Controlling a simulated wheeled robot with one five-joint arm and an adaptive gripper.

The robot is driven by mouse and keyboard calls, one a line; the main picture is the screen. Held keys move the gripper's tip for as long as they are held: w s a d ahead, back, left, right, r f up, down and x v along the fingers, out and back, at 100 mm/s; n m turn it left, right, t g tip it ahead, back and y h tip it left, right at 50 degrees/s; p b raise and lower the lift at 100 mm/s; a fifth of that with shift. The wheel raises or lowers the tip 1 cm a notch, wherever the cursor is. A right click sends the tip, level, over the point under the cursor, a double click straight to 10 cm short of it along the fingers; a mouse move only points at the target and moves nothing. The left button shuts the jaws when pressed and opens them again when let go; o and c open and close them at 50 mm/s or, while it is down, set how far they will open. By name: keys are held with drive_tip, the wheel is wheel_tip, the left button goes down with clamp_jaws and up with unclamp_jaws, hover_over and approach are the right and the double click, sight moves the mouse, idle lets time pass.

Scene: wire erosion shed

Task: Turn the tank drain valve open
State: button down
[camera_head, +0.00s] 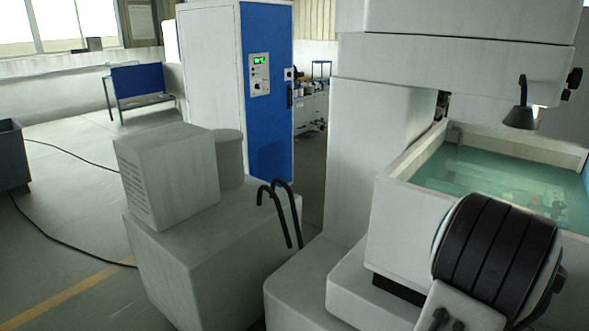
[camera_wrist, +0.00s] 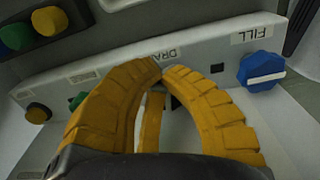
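In the wrist view my gripper (camera_wrist: 161,68) has thick yellow fingers that arch inward, their tips meeting or almost meeting, with no object visible between the tips. They lie across a light panel (camera_wrist: 120,65) and cover part of a label that reads "DRA". The drain valve is not clearly seen; the fingers hide the area just below that label. A narrow yellow bar (camera_wrist: 152,122) shows between the fingers; I cannot tell if it is a valve lever or another finger. In the head view the tank (camera_head: 400,225) holds greenish water. My gripper is not seen there.
A blue knob (camera_wrist: 262,71) with a white bar sits by the "FILL" label, right of my fingers. A green part (camera_wrist: 77,101) and a yellow button (camera_wrist: 38,113) are to the left. In the head view a blue-doored cabinet (camera_head: 267,95) stands behind.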

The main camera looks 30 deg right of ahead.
drive_tip(key=shift+w+d+f, duration=0.1)
drive_tip(key=shift+w+d, duration=0.05)
drive_tip(key=shift+d, duration=0.15)
drive_tip(key=shift+s+d, duration=0.2)
idle(0.4)
drive_tip(key=shift+s+d+r+p, duration=0.1)
drive_tip(key=shift+d+r+p, duration=0.1)
drive_tip(key=shift+r+p, duration=0.55)
wheel_tip(320, 180, up, 5)
drive_tip(key=p, duration=0.3)
drive_tip(key=shift+a+f, duration=0.1)
drive_tip(key=shift+f, duration=0.1)
